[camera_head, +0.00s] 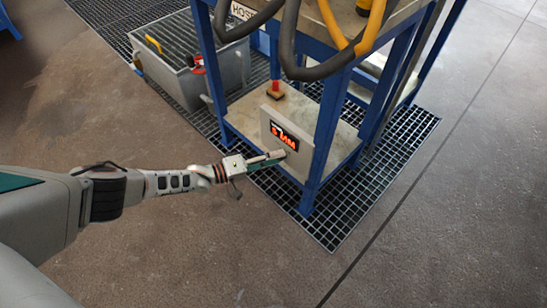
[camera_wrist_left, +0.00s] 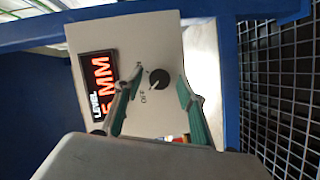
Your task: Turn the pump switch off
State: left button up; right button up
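The pump switch is a black round knob (camera_wrist_left: 159,78) on a pale control panel (camera_wrist_left: 150,45), with the word OFF printed beside it. Its exact setting is too small to tell. A dark display (camera_wrist_left: 99,85) with red digits and the word LEVEL sits on the same panel, and it also shows in the head view (camera_head: 284,136). My left gripper (camera_head: 276,156) is at the panel's face. In the left wrist view its two green-padded fingers (camera_wrist_left: 160,77) are apart, one on each side of the knob. I cannot tell whether they touch it. My right gripper is not in view.
The panel stands on the lower shelf (camera_head: 243,115) of a blue-framed stand (camera_head: 327,125). A red-topped fitting (camera_head: 275,88) is behind it. Dark hoses (camera_head: 289,45) hang above. A grey tank (camera_head: 185,80) stands at the left on floor grating (camera_head: 375,175). The floor in front is clear.

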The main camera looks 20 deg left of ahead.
pick_arm(q)
jog(key=v, duration=1.2)
dwell(0.4)
